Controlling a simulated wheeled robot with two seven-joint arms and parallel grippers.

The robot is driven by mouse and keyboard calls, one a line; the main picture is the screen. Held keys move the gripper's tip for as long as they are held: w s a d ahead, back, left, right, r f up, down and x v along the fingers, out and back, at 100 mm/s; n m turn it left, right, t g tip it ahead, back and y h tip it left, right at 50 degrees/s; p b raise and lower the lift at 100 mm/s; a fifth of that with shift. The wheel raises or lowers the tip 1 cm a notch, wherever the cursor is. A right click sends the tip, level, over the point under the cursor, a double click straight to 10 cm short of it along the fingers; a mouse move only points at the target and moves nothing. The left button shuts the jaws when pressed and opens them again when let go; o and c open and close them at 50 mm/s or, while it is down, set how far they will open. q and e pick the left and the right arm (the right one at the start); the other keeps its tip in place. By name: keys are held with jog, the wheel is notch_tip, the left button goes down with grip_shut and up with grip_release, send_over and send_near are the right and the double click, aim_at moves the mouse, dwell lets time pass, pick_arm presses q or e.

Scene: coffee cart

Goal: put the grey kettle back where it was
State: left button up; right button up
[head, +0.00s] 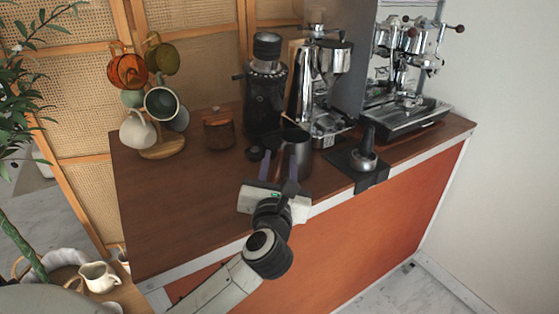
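The grey kettle (297,150), a dark grey metal vessel with an open top, stands upright on the brown cart top near its front edge. My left gripper (278,163) reaches in from the front, low over the counter. Its two fingers are visibly apart, with the right one overlapping the kettle's left side in the picture. A dark part, perhaps the kettle's handle, shows between the fingers; whether they touch it is unclear. My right gripper is out of view.
A tamper (364,158) rests on a black mat (371,180) to the right. A wooden-lidded jar (218,130) and mug tree (163,153) stand left. The front-left counter is clear.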

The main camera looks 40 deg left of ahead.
pick_arm(q)
jog(key=s+d+m+t+h+b, duration=0.25)
jog(key=s+d+m+t, duration=0.25)
jog(key=s+d+m, duration=0.6)
jog(key=w+d+f+m+h+p, duration=0.1)
jog(key=d+f+m+h, duration=0.7)
jog(key=m, duration=0.7)
jog(key=s+d+f+m+g+h, duration=0.1)
jog(key=s+f+m+g, duration=0.25)
jog(key=f, duration=0.35)
jog(key=s+f+m+g+h, duration=0.1)
jog(key=s+f+m+g, duration=0.1)
jog(key=f+m, duration=0.35)
jog(key=s+d+f+m+g+h, duration=0.1)
jog(key=s+f+m+g+h, duration=0.15)
jog(key=f, duration=0.45)
jog(key=s+a+f+m+g+y, duration=0.3)
jog(key=s+f, duration=0.3)
jog(key=f, duration=0.3)
jog(key=shift+s+a+f+m+g, duration=0.25)
jog(key=shift+s+m+g, duration=0.15)
jog(key=shift+m, duration=0.35)
jog(key=shift+w, duration=0.1)
